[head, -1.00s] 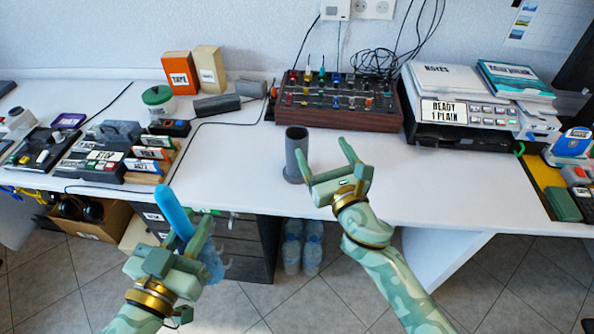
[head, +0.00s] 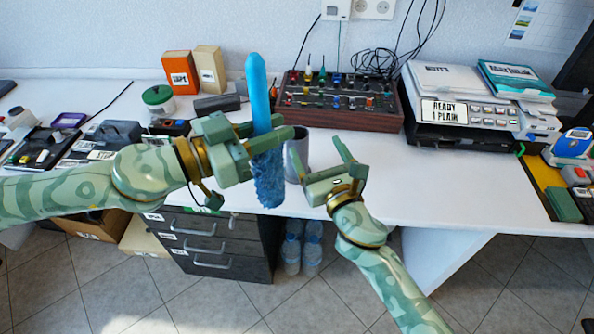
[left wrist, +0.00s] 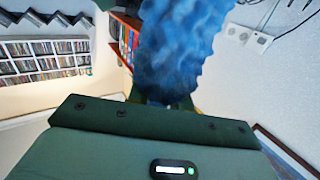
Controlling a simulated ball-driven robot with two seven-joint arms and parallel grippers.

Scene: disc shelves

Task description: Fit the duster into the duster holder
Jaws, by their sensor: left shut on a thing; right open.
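The duster has a light blue handle (head: 259,90) on top and a fluffy darker blue head (head: 268,180) below. My left gripper (head: 265,139) is shut on the duster and holds it nearly upright. The fluffy part fills the upper middle of the left wrist view (left wrist: 180,45). The duster holder, a grey upright cylinder (head: 298,160), stands on the white desk just right of the duster, partly hidden behind it and my left fingers. Whether they touch cannot be told. My right gripper (head: 333,163) is open and empty, just right of the holder.
A mixer box (head: 340,107) with knobs and cables stands behind the holder. A printer (head: 462,110) is at the right. Orange (head: 181,73) and beige (head: 210,69) boxes stand at the back left. The desk (head: 410,185) is clear right of my right gripper.

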